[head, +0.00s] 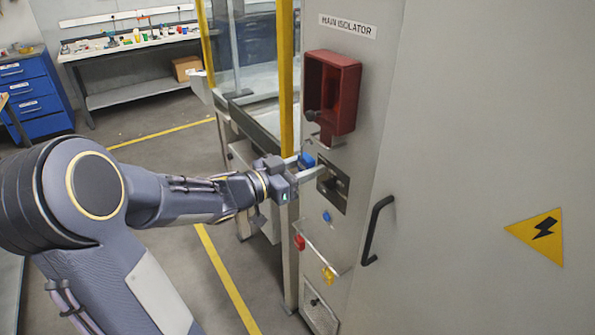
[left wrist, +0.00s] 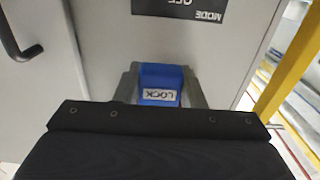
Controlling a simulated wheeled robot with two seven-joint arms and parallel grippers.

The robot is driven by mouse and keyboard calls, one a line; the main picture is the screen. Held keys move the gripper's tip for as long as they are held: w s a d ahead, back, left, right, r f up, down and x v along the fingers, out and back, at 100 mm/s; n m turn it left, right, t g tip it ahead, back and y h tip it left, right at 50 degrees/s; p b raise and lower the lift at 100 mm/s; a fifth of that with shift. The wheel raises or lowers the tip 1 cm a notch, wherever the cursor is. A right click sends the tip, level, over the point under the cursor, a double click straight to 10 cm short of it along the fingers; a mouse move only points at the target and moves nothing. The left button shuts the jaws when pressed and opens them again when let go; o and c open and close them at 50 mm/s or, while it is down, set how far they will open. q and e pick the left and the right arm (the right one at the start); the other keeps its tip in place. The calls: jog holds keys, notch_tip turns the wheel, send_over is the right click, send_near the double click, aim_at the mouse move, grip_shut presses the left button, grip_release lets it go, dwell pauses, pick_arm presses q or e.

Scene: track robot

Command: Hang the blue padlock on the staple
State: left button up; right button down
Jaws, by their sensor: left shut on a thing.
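The blue padlock (left wrist: 160,82) with a white LOCK label is between the two fingers of my left gripper (left wrist: 160,92) in the left wrist view. In the head view my left gripper (head: 306,166) is shut on the padlock (head: 307,159), close to the grey cabinet front. The padlock's shackle cannot be made out. A dark recessed plate (head: 334,191) with a small fitting is on the cabinet, just right of the gripper. Whether the staple is on it I cannot tell. My right gripper is not in view.
A red box (head: 347,90) projects from the cabinet above the gripper. Below hang a small blue item (head: 326,216), a red one (head: 299,242) and a yellow one (head: 328,276). A black door handle (head: 376,230) is to the right. A yellow post (head: 285,80) stands at the left.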

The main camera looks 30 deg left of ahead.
pick_arm(q)
jog(key=shift+b+x, duration=0.6)
jog(key=shift+x, duration=1.8)
jog(key=shift+f+b, duration=0.55)
jog(key=shift+f, duration=0.2)
jog(key=o, duration=1.1)
jog(key=shift+s, duration=0.15)
